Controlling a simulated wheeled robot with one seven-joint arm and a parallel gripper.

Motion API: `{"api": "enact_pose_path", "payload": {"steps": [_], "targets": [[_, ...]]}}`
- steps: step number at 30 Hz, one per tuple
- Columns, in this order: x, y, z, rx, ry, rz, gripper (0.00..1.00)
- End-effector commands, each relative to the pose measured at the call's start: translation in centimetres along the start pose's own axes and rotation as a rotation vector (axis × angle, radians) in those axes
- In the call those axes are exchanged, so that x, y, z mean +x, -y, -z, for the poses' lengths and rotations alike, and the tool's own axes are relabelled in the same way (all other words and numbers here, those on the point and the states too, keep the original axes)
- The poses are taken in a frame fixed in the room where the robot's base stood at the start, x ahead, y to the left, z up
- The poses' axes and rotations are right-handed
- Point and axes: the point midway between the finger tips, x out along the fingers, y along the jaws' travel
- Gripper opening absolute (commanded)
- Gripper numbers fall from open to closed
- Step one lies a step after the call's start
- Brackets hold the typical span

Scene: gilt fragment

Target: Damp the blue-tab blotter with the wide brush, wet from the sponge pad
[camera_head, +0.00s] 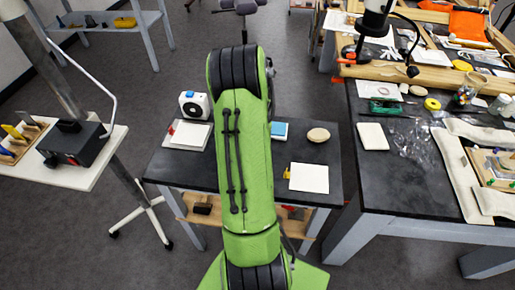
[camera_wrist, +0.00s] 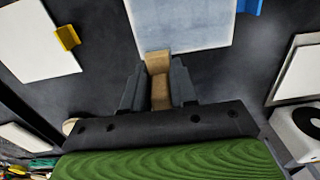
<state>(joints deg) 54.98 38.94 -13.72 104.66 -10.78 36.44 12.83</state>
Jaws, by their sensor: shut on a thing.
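My gripper (camera_wrist: 158,88) is shut on the wooden handle of a brush (camera_wrist: 159,66) in the wrist view. The brush end reaches the near edge of the blue-tab blotter (camera_wrist: 185,22); I cannot tell whether it touches. The bristles do not show clearly. This blotter is pale blue and streaked, with its blue tab (camera_wrist: 249,6) at the right corner.
A white yellow-tab blotter (camera_head: 309,178) lies at the front right of the dark table. A white sheet with a red edge (camera_head: 188,135) and a white device with a round dial (camera_head: 195,105) are at left. A cluttered bench (camera_head: 400,190) stands to the right.

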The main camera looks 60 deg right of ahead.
Motion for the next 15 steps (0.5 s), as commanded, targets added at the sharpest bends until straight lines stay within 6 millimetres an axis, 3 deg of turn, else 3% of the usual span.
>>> {"api": "enact_pose_path", "payload": {"steps": [15], "targets": [[-5.0,1.2,-0.5,-0.012,0.004,-0.001,0.03]]}}
